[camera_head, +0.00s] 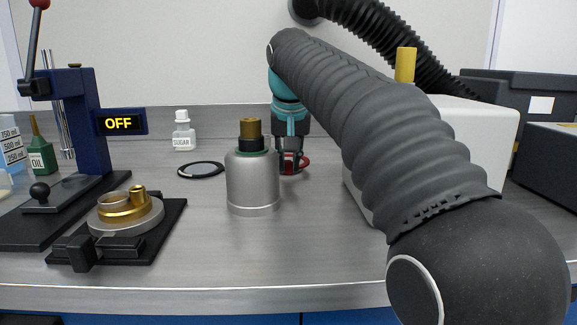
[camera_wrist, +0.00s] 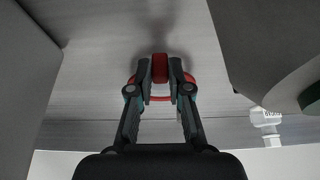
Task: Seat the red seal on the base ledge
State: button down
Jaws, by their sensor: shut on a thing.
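The red seal (camera_head: 304,162) is a ring, partly hidden behind the silver canister and my fingers in the head view. My gripper (camera_head: 291,163) points down and is shut on one side of it. In the wrist view, the seal (camera_wrist: 160,99) shows between and around the fingertips of my gripper (camera_wrist: 160,72). Its height above the bench is hard to tell. A brass base (camera_head: 124,206) with a round rim and a short upright tube sits in a black fixture (camera_head: 160,233) at the left, well apart from my gripper. The ledge itself is not clearly visible.
The silver canister (camera_head: 253,185) with a brass-and-black top stands close left of my gripper. A white box (camera_head: 470,120) stands to its right. A black ring (camera_head: 201,170) lies on the bench. A press (camera_head: 84,125) with an OFF display stands far left. Bench before the canister is clear.

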notch_tip(320, 180, up, 8)
jog(key=shift+r, duration=0.2)
dwell(0.3)
jog(key=c, duration=1.7)
grip_release()
grip_shut()
jog(key=shift+f, duration=0.2)
jog(key=shift+f, duration=4.65)
jog(key=shift+v, duration=0.95)
